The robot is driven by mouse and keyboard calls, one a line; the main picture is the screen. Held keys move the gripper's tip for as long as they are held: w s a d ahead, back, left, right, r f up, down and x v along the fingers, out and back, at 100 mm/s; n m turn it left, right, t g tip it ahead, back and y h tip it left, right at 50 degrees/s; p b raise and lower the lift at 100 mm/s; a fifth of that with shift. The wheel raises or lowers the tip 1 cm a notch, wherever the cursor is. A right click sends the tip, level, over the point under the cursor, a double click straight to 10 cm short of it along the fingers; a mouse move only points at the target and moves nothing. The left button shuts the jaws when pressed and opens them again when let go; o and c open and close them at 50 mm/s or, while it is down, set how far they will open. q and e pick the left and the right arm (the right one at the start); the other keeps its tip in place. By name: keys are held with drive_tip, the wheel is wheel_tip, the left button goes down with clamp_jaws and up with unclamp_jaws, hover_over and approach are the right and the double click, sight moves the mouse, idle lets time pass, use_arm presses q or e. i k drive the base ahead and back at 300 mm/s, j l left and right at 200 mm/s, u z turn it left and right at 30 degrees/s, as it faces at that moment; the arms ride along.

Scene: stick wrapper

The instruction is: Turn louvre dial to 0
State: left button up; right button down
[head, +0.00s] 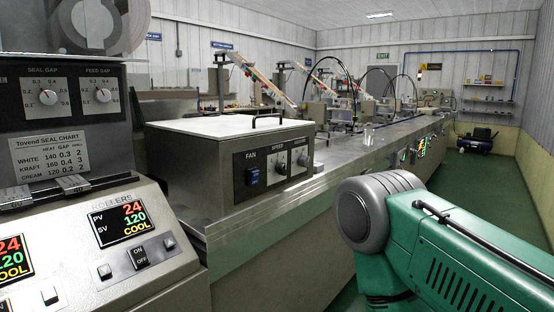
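A grey metal box (205,160) stands on the steel bench at the centre left, with a black control panel on its front. The panel has a blue FAN switch (252,176), a SPEED dial (280,169) and another dial (302,159) at its right end. That right dial's label is too small to read, so I cannot confirm it is the louvre dial, and its setting cannot be read. My green right arm reaches in from the lower right, well apart from the panel. Neither gripper shows.
The ROLLERS panel (118,245) with red and green displays is at the lower left, below SEAL GAP (47,97) and FEED GAP dials (103,95). The long steel bench (350,160) runs away to the back. Green floor (490,185) is clear on the right.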

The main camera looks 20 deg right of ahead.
sight(304, 161)
drive_tip(key=i+l+u, duration=0.15)
drive_tip(key=l, duration=0.5)
drive_tip(key=i+l+u, duration=0.15)
drive_tip(key=l, duration=0.5)
drive_tip(key=l+u, duration=0.1)
drive_tip(key=l, duration=0.55)
drive_tip(key=i+l+u, duration=0.15)
drive_tip(key=l, duration=0.55)
